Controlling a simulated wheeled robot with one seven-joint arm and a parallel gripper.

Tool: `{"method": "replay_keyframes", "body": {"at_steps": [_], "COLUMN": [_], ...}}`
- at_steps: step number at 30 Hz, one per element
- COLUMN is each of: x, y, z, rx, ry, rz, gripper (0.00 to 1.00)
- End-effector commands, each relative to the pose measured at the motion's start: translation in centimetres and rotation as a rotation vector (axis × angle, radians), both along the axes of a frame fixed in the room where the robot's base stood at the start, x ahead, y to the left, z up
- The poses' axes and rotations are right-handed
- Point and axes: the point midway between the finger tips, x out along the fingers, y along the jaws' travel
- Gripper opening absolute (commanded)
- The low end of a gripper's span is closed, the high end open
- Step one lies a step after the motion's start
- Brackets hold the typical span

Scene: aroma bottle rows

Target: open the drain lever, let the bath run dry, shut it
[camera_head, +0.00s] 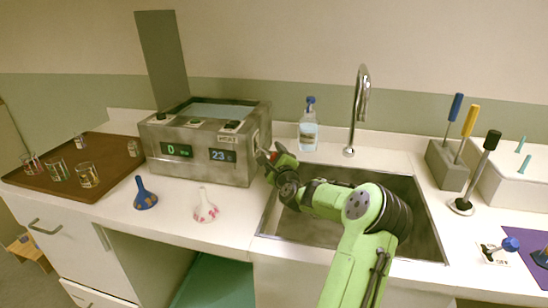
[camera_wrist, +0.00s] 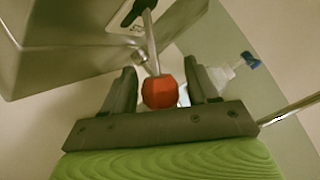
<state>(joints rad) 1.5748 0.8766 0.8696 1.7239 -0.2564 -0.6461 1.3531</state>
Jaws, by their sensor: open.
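The bath (camera_head: 205,143) is a steel box on the counter with two lit displays reading 0 and 23 and a HEAT label. Pale blue water or lining shows in its open top. The drain lever (camera_wrist: 152,45) is a thin metal rod with a red knob (camera_wrist: 160,91) at the bath's right side. My gripper (camera_wrist: 160,90) is open, its two dark fingers on either side of the red knob, with small gaps visible. In the head view my gripper (camera_head: 272,160) is at the bath's right end, and the lever is mostly hidden by it.
The steel sink (camera_head: 300,228) lies under my arm, with a tap (camera_head: 359,105) behind it. A clear bottle (camera_head: 308,130) with a blue cap stands behind my gripper.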

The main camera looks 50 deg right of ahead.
Motion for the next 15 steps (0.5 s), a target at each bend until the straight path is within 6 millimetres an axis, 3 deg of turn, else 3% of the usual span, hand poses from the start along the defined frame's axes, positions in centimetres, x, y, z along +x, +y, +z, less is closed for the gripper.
{"method": "replay_keyframes", "body": {"at_steps": [8, 15], "x": [0.25, 0.22], "y": [-0.19, -0.18], "z": [0.03, 0.02], "rx": [0.0, -0.001], "ry": [0.0, 0.001], "rz": [0.0, 0.0], "gripper": [0.58, 0.23]}}
